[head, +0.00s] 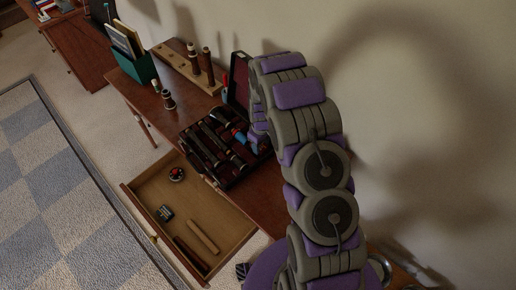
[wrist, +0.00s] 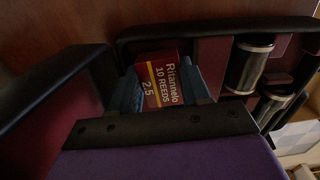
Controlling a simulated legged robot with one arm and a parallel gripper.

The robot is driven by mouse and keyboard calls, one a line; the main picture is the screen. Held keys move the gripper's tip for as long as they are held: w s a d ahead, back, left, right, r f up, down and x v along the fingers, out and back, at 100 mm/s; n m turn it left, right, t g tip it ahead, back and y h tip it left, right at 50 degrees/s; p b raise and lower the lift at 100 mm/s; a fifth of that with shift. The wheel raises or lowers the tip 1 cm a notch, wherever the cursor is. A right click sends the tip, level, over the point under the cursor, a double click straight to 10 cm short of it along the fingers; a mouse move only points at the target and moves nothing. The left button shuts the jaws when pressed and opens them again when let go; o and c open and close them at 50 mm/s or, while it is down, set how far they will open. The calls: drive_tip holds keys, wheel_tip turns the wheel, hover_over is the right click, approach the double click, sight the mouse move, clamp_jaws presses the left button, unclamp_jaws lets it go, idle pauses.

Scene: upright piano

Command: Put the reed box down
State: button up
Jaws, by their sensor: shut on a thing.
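The reed box (wrist: 163,92) is dark red with a yellow band and white lettering reading "Ritannelo 10 REEDS 2.5". It sits between the two blue fingers of my gripper (wrist: 160,78) in the wrist view, and they are shut on it. In the head view my gripper (head: 241,136) is at the right side of the open instrument case (head: 196,166), low over it. The reed box cannot be made out clearly there. Whether the box touches the case lining cannot be told.
The case holds several dark clarinet parts (head: 214,137); its lid (head: 238,82) stands raised. An open drawer (head: 190,210) with small items juts out in front. A wooden stand (head: 186,65) and a green box (head: 135,66) are behind. The wall is close at right.

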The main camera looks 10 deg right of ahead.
drive_tip(key=shift+s+d+f, duration=0.2)
drive_tip(key=shift+d+f, duration=0.5)
drive_tip(key=shift+f, duration=0.3)
drive_tip(key=shift+c, duration=0.5)
drive_tip(key=shift+w+a, duration=0.15)
drive_tip(key=shift+c, duration=0.6)
drive_tip(key=o, duration=1)
drive_tip(key=shift+a, duration=1)
drive_tip(key=shift+o, duration=0.2)
drive_tip(key=shift+a, duration=0.45)
drive_tip(key=shift+d, duration=1.15)
drive_tip(key=shift+a+r, duration=0.1)
drive_tip(key=shift+a, duration=0.65)
drive_tip(key=shift+d, duration=0.1)
drive_tip(key=shift+d, duration=0.3)
drive_tip(key=shift+a, duration=0.15)
